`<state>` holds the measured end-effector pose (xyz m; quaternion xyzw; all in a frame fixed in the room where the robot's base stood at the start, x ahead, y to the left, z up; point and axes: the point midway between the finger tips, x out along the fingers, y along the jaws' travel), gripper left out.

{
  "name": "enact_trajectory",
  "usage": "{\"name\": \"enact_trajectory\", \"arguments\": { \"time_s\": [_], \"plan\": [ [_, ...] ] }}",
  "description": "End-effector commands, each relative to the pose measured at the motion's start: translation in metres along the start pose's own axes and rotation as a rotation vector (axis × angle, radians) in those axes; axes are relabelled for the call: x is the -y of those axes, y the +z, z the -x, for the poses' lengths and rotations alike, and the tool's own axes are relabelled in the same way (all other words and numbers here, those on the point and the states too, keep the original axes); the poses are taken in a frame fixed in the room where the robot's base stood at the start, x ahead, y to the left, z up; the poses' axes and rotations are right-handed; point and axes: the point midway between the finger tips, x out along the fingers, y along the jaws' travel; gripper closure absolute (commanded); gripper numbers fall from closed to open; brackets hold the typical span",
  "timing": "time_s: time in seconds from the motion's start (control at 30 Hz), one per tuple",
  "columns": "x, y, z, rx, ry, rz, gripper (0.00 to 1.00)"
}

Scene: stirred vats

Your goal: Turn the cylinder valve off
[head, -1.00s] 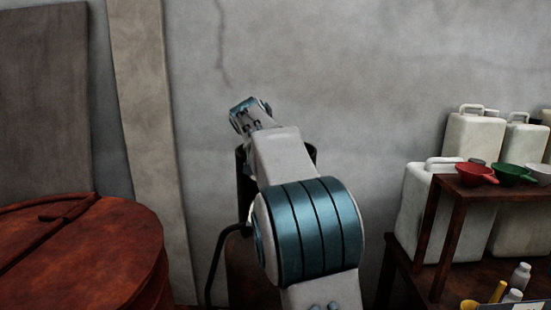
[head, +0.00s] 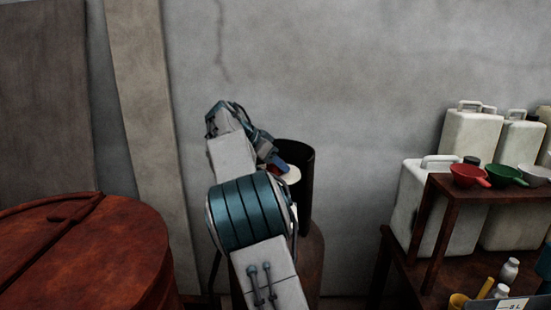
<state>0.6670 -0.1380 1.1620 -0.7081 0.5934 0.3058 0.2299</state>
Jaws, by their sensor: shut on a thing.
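The gas cylinder (head: 316,262) stands against the wall behind my arm, a brown body with a dark open collar (head: 300,158) around its top. My arm covers much of its left side. My gripper (head: 274,158) points down and right into the collar's open left side. It is shut on the cylinder valve, of which only small red and blue parts (head: 277,168) show beside the collar. A pale round disc (head: 291,175) sits just below right; I cannot tell what it belongs to. The fingertips are mostly hidden.
A rusty round vat lid (head: 90,250) fills the lower left. A wooden rack (head: 432,215) with white jugs (head: 470,135), a red funnel (head: 467,174), a green funnel (head: 503,174) and small bottles stands at right. Bare wall and a gap lie between cylinder and rack.

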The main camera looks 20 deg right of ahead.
Motion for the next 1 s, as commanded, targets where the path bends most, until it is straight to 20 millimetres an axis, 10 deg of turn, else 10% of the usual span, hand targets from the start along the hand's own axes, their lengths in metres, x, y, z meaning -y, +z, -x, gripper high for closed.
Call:
{"name": "enact_trajectory", "arguments": {
  "time_s": [0.47,0.5,0.57,1.0],
  "plan": [
    [0.000,0.001,-0.001,0.003,0.013,-0.009,0.76],
    [0.000,0.001,-0.001,0.003,0.013,-0.009,0.47],
    [0.000,0.001,-0.001,0.003,0.013,-0.009,0.31],
    [0.001,0.001,0.013,0.001,0.008,-0.009,0.31]
  ]
}}
